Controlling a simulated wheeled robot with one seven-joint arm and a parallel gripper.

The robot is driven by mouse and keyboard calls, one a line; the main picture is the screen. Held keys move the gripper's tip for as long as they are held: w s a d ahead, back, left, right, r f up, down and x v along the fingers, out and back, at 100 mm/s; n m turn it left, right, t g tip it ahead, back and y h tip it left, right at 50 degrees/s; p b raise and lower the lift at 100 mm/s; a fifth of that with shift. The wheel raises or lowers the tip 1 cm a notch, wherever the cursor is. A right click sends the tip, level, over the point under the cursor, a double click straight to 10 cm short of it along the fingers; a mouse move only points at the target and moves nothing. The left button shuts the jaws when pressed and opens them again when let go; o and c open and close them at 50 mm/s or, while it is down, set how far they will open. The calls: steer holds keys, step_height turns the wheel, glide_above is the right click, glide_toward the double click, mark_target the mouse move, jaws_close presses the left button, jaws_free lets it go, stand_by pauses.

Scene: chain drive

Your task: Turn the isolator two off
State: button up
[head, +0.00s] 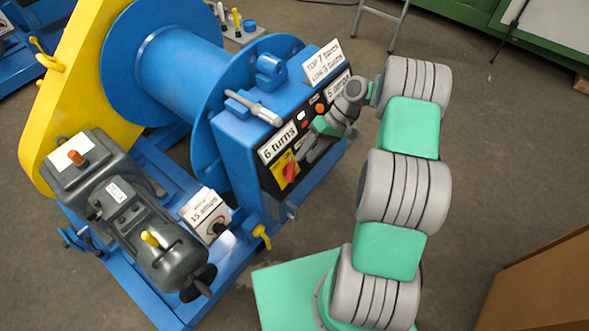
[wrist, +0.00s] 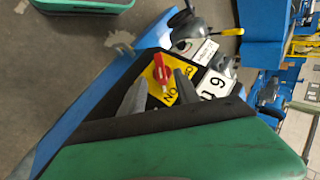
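The isolator has a red handle (head: 290,172) on a yellow plate (head: 280,165), set low on the front of the blue machine's control box (head: 240,150). In the wrist view the red handle (wrist: 161,74) lies over the yellow plate (wrist: 158,92), where "ON" can be read. My gripper (head: 304,158) is beside the plate, up and to the right of the handle. In the wrist view my gripper (wrist: 160,80) shows two grey fingers spread apart, with the handle seen between and beyond them. Contact is not visible.
A "6 turns" card (head: 279,144) sits just above the isolator. Red and orange buttons (head: 320,108) and another card stand near my wrist. A dark motor (head: 125,205) and a "15 amps" card (head: 204,212) are to the left.

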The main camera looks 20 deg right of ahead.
mark_target(295, 170)
steer(key=x, duration=0.8)
steer(key=shift+p, duration=0.4)
steer(key=shift+c, duration=0.5)
jaws_close()
steer(key=shift+d, duration=0.1)
